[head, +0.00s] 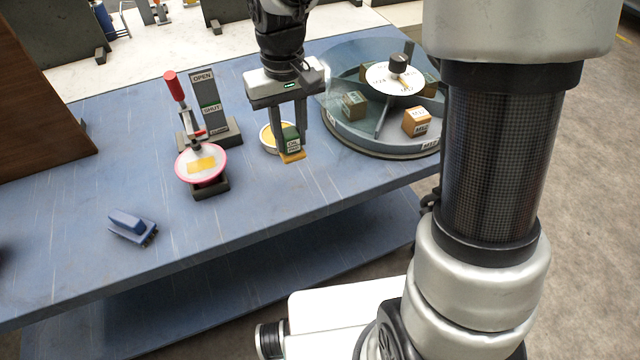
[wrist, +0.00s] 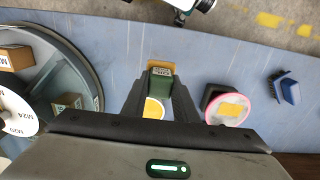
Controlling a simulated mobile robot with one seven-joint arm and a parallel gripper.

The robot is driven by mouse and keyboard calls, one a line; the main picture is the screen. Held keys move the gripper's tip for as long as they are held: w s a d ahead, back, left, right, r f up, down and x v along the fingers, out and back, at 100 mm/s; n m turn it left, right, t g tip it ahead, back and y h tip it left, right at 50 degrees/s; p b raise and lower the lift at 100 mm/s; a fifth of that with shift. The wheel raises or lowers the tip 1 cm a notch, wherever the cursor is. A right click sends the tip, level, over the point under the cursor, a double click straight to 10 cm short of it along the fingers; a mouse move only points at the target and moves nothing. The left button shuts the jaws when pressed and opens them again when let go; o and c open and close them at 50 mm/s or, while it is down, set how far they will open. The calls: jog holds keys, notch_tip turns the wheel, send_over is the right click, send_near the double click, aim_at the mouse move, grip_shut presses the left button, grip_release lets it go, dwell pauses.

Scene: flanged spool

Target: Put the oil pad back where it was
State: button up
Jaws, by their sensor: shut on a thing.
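The oil pad (head: 291,142) is a small green block with a white label and a yellow-orange base. My gripper (head: 290,130) is shut on it, with a finger on each side. In the wrist view the oil pad (wrist: 160,76) sits between the fingertips of my gripper (wrist: 160,88). A round dish with a yellow inside (head: 267,137) is just behind and left of the pad in the head view. The yellow of this dish (wrist: 153,108) also shows between the fingers in the wrist view. I cannot tell whether the pad touches the table.
A toggle clamp with a red handle (head: 174,86) and a pink-rimmed disc (head: 201,163) stands left, beside an OPEN/SHUT sign (head: 205,92). A round divided tray (head: 352,140) with labelled boxes is right. A blue brush (head: 131,226) lies front left. The table (head: 255,205) is clear in front.

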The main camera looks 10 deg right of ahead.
jog(key=shift+d+f, duration=0.1)
jog(key=shift+d, duration=0.1)
jog(key=shift+s+d+f, duration=0.1)
jog(key=shift+f, duration=0.25)
notch_tip(320, 180, down, 9)
jog(key=shift+f+b, duration=0.1)
jog(key=shift+b, duration=0.8)
jog(key=shift+f, duration=0.1)
jog(key=shift+f, duration=0.15)
jog(key=o, duration=1)
jog(key=shift+o, duration=0.2)
